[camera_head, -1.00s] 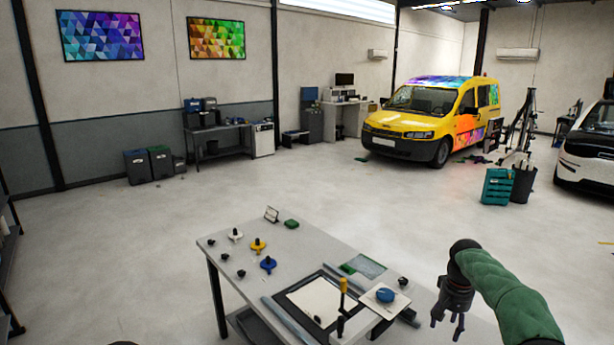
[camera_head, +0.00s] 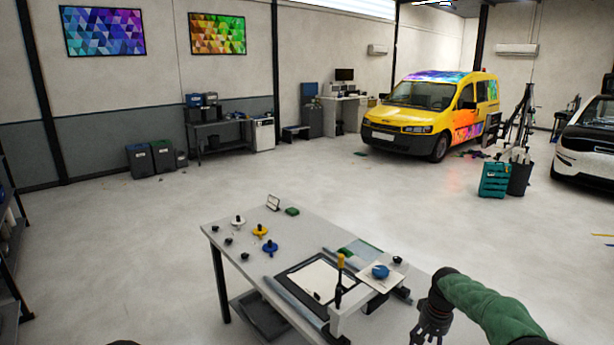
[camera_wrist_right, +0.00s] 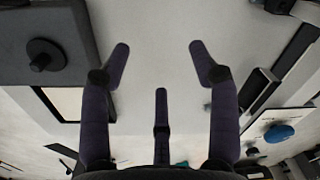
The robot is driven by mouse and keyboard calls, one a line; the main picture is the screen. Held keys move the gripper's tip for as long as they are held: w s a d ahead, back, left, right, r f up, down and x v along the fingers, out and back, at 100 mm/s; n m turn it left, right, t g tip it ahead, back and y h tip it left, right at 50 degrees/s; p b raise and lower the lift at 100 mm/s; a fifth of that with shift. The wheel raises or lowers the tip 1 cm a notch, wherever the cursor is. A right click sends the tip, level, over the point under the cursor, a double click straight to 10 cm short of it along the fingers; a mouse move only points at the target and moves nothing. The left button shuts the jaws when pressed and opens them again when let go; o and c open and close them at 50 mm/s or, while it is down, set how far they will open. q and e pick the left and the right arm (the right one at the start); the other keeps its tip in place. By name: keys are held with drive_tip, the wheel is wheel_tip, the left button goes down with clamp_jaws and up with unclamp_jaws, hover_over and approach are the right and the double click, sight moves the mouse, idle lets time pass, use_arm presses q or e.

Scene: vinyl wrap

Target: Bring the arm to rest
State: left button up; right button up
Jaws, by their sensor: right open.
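My right arm has a green sleeve and comes in from the lower right of the head view. Its gripper (camera_head: 432,325) hangs pointing down beside the right end of the work table (camera_head: 225,236). In the right wrist view the fingers of this gripper (camera_wrist_right: 160,62) are spread apart with nothing between them. My left gripper does not show in any view.
On the table are white, yellow (camera_head: 260,230) and blue (camera_head: 271,247) knobbed pieces, a dark-framed white sheet (camera_head: 315,276), a yellow-handled tool (camera_head: 340,262) and a blue disc (camera_head: 380,271) on a white plate.

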drive_tip(key=s+a+f+y+b, duration=0.15)
drive_tip(key=s+a+f, duration=0.3)
drive_tip(key=f, duration=0.55)
drive_tip(key=s+a+f+n+b, duration=0.1)
drive_tip(key=s+a+f+b, duration=0.25)
drive_tip(key=a+f, duration=0.4)
drive_tip(key=s+a+f+y+b, duration=0.15)
drive_tip(key=s+a+f, duration=0.3)
drive_tip(key=f, duration=0.65)
drive_tip(key=s+a+f+b, duration=0.2)
drive_tip(key=s+f, duration=0.1)
drive_tip(key=s, duration=0.4)
drive_tip(key=s+a+f+b, duration=0.2)
drive_tip(key=s+a+f, duration=0.1)
drive_tip(key=s, duration=0.4)
drive_tip(key=s+a+f+b, duration=0.2)
drive_tip(key=s+f, duration=0.2)
drive_tip(key=s, duration=0.3)
drive_tip(key=shift+s+a+m, duration=0.3)
drive_tip(key=shift+s, duration=0.1)
drive_tip(key=shift+f, duration=0.1)
